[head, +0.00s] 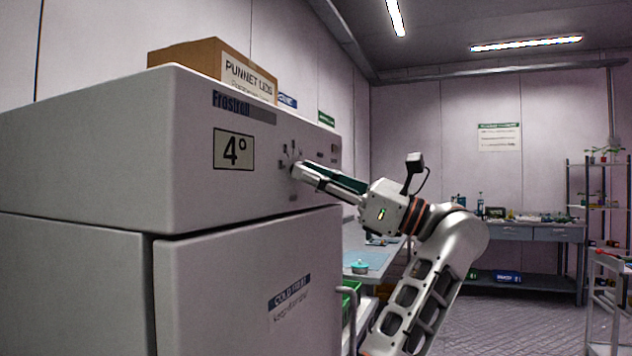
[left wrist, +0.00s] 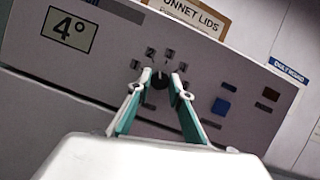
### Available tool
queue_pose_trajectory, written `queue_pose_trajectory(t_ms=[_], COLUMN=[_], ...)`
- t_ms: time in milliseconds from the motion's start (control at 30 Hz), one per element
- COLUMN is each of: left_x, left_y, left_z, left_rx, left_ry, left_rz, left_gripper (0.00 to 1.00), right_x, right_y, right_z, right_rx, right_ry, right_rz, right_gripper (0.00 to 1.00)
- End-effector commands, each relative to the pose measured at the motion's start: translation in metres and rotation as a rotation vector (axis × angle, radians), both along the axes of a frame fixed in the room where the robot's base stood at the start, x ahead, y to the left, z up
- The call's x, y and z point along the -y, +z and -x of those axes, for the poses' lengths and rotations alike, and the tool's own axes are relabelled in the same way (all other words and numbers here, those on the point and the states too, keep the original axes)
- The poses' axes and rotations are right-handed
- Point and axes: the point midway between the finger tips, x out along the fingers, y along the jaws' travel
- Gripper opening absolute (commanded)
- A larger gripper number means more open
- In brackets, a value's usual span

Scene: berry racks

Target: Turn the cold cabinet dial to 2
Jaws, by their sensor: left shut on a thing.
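The cold cabinet (head: 90,150) is a large pale unit on the left, with a 4° sign on its upper panel. Its dial (left wrist: 160,79) is a small dark knob on that panel, with number marks in an arc above it. A pale pointer line on the dial points roughly up, near the 2 and 3 marks; I cannot tell exactly where it rests. My left gripper (head: 299,171) reaches the panel from the right. In the left wrist view its green-sided fingers (left wrist: 158,86) are shut on the dial, one on each side. In the head view the fingertips hide the dial. My right gripper is not in view.
A cardboard box of punnet lids (head: 190,55) sits on top of the cabinet. A blue square (left wrist: 221,106) is on the panel right of the dial. A workbench (head: 530,232) and a plant rack (head: 600,165) stand at the back right, with open floor before them.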

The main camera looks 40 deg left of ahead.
Motion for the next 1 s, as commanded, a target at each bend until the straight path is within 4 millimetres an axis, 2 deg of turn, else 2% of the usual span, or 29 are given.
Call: queue_pose_trajectory(t_ms=[33,400,1000], left_x=[0.0000,-0.0001,-0.0003], left_y=[-0.0044,-0.0022,0.0003], left_z=[-0.0033,-0.0034,-0.0021], left_rx=[0.026,0.219,0.266], left_ry=[0.001,-0.002,-0.001], left_rz=[-0.007,-0.053,-0.063], left_gripper=[0.00,0.00,0.00], right_x=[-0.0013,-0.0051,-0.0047], right_y=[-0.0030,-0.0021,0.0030], right_z=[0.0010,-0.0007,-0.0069], right_rx=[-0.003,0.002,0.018], right_ry=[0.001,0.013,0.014], right_rz=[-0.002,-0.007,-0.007], right_gripper=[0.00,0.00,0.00])
